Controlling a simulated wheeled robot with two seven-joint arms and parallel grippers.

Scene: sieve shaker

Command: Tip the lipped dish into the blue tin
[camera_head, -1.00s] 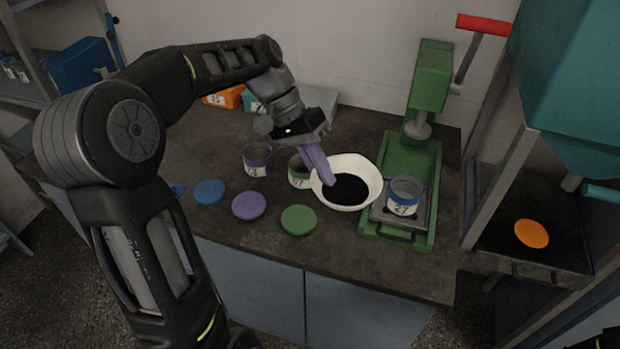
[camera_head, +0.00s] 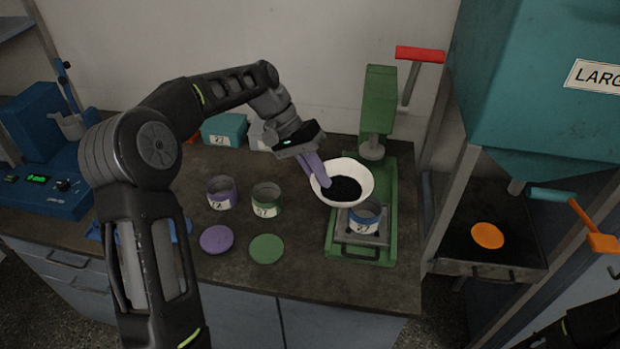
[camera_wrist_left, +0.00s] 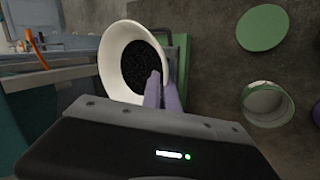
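The white lipped dish (camera_head: 363,172) holds dark grains and hangs above the bench. My left gripper (camera_head: 323,182) is shut on its near-left rim with purple fingers. In the wrist view the dish (camera_wrist_left: 117,62) and the gripper tips (camera_wrist_left: 158,88) show close up, grains still inside. The blue tin (camera_head: 364,220), labelled 27, stands open and upright on the plate of the green press. In the head view the dish is just behind and left of the tin, its front edge near the tin's rim; the height gap cannot be told. My right gripper is out of view.
The green press (camera_head: 378,110) with a red handle (camera_head: 420,54) rises behind the dish. A purple tin (camera_head: 221,193) and a green tin (camera_head: 266,200) stand to the left, with a purple lid (camera_head: 216,239) and a green lid (camera_head: 267,249) in front.

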